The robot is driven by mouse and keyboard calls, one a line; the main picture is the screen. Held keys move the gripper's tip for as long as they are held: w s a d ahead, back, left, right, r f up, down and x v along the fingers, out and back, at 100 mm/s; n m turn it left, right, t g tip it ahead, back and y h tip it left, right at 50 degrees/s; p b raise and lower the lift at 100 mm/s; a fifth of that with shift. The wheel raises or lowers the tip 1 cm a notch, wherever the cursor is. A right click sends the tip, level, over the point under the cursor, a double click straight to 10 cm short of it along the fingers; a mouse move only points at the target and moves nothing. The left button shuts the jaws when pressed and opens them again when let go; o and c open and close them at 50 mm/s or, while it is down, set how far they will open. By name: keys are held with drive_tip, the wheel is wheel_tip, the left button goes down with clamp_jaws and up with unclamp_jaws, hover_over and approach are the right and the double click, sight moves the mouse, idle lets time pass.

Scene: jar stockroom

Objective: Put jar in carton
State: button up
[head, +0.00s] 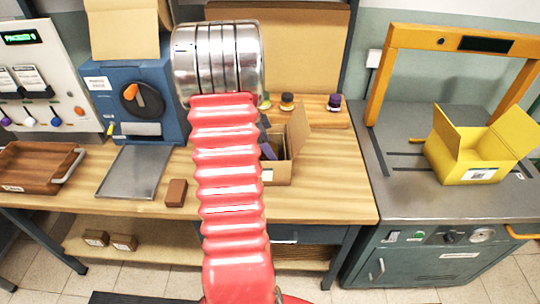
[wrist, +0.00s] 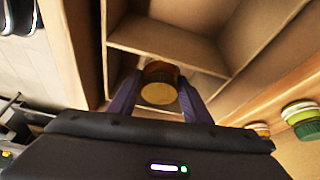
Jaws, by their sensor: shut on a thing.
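A jar (wrist: 158,93) with a dull gold lid shows in the wrist view, lid toward the camera. My gripper (wrist: 160,80) is shut on it, with one dark purple finger on each side. The open cardboard carton (wrist: 215,35) lies around and below the jar, and its dividers form compartments. The jar is over or within one compartment near a divider; I cannot tell how deep it is. In the head view the carton (head: 298,140) stands on the wooden bench with a flap raised. My red arm hides its left part, the jar and most of my gripper.
A yellow box (head: 465,165) sits open on the metal table at right. A wooden tray (head: 32,168) and a brown block (head: 176,192) lie left of my arm.

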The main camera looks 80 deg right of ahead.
drive_tip(key=shift+f, duration=1.25)
drive_tip(key=shift+f, duration=0.1)
drive_tip(key=o, duration=1.2)
drive_tip(key=v, duration=1.2)
drive_tip(key=shift+w, duration=0.1)
